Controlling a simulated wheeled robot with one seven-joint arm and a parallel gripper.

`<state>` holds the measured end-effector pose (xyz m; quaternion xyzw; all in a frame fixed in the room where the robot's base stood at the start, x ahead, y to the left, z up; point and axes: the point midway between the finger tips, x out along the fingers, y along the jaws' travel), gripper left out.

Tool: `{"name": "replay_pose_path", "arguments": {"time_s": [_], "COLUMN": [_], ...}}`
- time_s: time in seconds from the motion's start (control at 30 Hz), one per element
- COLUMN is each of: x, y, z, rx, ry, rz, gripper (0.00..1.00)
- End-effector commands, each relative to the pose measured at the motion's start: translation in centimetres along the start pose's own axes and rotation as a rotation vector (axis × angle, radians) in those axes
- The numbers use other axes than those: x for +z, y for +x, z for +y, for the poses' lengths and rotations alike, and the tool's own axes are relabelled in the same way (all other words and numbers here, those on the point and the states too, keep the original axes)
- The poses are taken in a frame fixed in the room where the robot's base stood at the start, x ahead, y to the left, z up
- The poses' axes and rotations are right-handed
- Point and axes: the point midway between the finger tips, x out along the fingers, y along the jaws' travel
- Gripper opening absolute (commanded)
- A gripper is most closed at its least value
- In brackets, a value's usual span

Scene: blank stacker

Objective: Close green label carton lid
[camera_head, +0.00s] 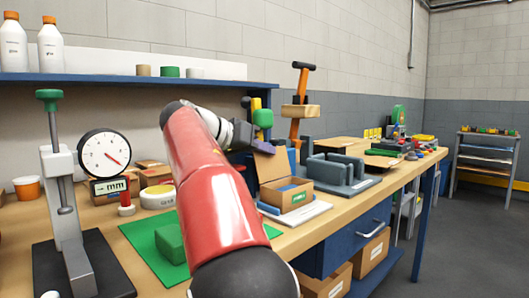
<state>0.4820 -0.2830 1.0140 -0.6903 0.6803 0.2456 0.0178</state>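The small brown carton (287,194) stands on the workbench right of the middle, with a small green label on its front. Its lid (271,164) is open and stands up at the back. Blue contents show inside. My red arm reaches in from the bottom middle and ends in a grey wrist. My gripper (262,146) is just behind and above the raised lid, at its upper left. Its fingers are small and partly hidden, so I cannot tell whether they are open or touch the lid.
A dial gauge (104,154) and a stand with a green knob (49,96) are at left. A green block (171,242) lies on a green mat. Grey block holders (336,171) stand right of the carton.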

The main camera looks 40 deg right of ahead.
Motion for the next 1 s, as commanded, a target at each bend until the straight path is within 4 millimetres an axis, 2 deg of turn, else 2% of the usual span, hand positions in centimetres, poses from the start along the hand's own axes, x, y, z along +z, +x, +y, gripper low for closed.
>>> {"name": "replay_pose_path", "arguments": {"time_s": [0.1, 0.37, 0.47, 0.5, 1.0], "x": [0.0, 0.0, 0.0, 0.0, 0.0], "y": [0.78, 0.9, 0.89, 0.89, 0.87], "z": [0.01, -0.02, -0.02, -0.02, -0.02], "rx": [0.0, -0.001, -0.001, -0.001, -0.001], "ry": [0.001, 0.0, 0.0, 0.0, 0.0], "rz": [0.0, 0.0, 0.0, 0.0, 0.0], "gripper": [0.12, 0.12, 0.01, 0.0, 0.0]}}
